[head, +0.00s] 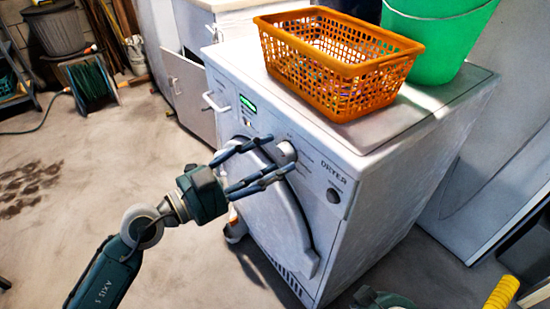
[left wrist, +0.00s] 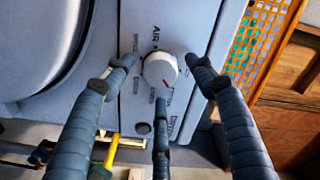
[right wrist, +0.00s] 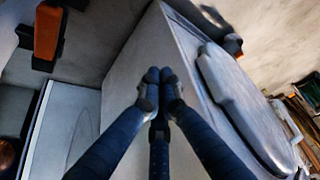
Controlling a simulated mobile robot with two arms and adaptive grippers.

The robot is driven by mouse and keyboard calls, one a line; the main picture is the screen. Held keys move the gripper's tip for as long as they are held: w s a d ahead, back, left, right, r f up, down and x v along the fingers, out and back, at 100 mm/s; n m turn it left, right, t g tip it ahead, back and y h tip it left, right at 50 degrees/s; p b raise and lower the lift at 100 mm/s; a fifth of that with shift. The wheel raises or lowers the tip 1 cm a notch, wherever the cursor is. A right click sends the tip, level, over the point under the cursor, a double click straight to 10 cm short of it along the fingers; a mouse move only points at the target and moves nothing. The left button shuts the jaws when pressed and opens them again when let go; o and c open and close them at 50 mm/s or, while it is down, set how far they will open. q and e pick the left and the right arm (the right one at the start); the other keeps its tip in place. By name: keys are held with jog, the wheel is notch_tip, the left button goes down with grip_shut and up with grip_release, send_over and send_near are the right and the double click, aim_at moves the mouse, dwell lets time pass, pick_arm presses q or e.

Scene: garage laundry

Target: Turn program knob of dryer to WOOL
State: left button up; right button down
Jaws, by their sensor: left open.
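The white dryer (head: 345,165) stands in the middle of the head view, with its control panel facing my left arm. Its round white program knob (head: 286,153) is on the panel; in the left wrist view the knob (left wrist: 160,69) shows a small red mark on its face. Printed words surround it; AIR is legible, the others are too small to read surely. My left gripper (head: 281,154) is open, with fingers on both sides of the knob and a third finger below it; contact cannot be told. My right gripper (right wrist: 158,75) has its fingertips together, empty, near the dryer's side.
An orange basket (head: 340,65) and a green bucket (head: 438,35) stand on the dryer top. A round dark button (head: 333,195) is on the panel. A white cabinet (head: 190,88) stands beyond the dryer. The floor at left is mostly clear.

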pick_arm(q)
jog(key=shift+w+d, duration=0.4)
jog(key=shift+d, duration=0.15)
pick_arm(e)
jog(key=shift+w+a+r, duration=0.1)
jog(key=shift+w, duration=0.35)
